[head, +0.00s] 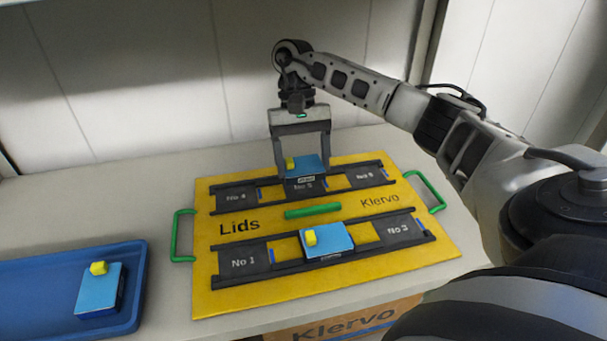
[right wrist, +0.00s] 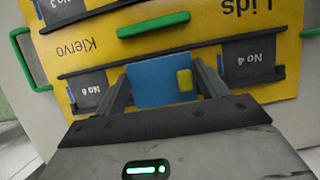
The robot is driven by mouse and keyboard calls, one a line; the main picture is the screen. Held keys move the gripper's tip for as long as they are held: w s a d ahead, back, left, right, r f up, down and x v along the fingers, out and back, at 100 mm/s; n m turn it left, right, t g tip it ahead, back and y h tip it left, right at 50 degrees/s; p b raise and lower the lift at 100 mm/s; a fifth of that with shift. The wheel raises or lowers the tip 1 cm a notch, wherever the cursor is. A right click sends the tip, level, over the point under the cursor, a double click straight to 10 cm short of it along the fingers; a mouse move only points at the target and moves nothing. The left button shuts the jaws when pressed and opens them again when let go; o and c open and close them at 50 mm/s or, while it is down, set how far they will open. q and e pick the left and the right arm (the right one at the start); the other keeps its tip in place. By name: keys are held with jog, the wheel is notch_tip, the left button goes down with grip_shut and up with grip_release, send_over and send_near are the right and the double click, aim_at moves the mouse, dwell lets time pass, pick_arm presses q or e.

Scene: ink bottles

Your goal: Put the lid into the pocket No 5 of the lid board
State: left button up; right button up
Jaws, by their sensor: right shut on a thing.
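The lid (head: 309,165), a blue plate with a small yellow knob, is held between the fingers of my right gripper (head: 302,160). In the right wrist view the same lid (right wrist: 157,86) sits between both fingers. It is over pocket No 5 (head: 306,187), the middle of the back row on the yellow lid board (head: 320,285). The No 5 marking shows just below its front edge. A gap under the lid is hard to judge. My left gripper is not in view.
A second blue lid (head: 333,240) sits in the middle of the front row. Pockets No 1 (head: 243,262) and No 4 (head: 236,198) look empty. A blue tray (head: 40,285) at the left holds another blue lid (head: 98,293). Green handles (head: 181,236) rise from the board.

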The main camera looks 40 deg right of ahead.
aim_at(303, 161)
notch_tip(303, 161, down, 3)
jog(key=shift+w+d+f+b, duration=0.1)
jog(key=shift+d+f+b, duration=0.1)
jog(key=shift+b, duration=0.2)
jog(key=o, duration=1)
jog(key=shift+c, duration=0.2)
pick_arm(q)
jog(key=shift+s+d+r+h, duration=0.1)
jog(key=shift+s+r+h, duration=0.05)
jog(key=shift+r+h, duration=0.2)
